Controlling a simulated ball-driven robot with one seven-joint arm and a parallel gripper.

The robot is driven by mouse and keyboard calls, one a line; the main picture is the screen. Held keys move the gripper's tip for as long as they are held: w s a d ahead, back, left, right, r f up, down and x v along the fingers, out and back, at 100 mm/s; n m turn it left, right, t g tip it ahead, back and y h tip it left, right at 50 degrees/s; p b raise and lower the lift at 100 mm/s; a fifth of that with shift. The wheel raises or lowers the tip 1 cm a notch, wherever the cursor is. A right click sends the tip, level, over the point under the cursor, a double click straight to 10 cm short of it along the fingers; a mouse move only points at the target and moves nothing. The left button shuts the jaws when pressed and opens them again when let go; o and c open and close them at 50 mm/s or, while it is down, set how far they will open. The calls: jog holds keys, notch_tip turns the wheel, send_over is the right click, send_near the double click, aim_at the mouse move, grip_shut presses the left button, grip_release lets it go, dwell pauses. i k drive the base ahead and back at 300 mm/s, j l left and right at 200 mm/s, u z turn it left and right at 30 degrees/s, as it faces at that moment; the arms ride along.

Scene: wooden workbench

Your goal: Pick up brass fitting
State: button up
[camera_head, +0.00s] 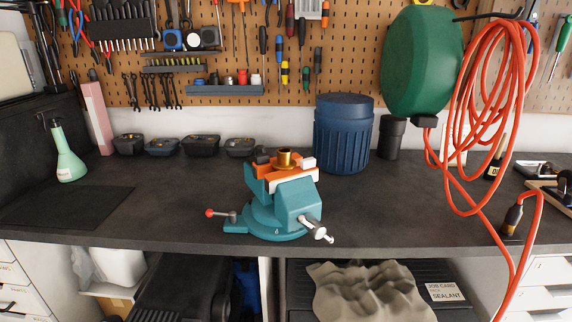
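The brass fitting (284,158) is a small gold-coloured, ring-topped piece. It is upright at the top of the teal bench vise (290,208), at the vise's orange jaws (290,178). I cannot tell whether the jaws clamp it or it only rests on them. A dark piece and a small white block sit on either side of it. My gripper is not in this view.
The dark benchtop (160,215) is clear left of the vise. A blue ribbed barrel (343,135) stands behind it to the right. A red hose (490,120) hangs at the right from a green reel (420,62). A green spray bottle (68,160) stands at the left.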

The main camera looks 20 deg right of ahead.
aim_at(284, 162)
jog(key=i+l, duration=0.15)
jog(key=l, duration=0.2)
jog(key=i+l+u, duration=0.1)
jog(key=l, duration=0.2)
jog(key=i+l, duration=0.15)
jog(key=l, duration=0.2)
jog(key=i+l+u, duration=0.1)
jog(key=l, duration=0.2)
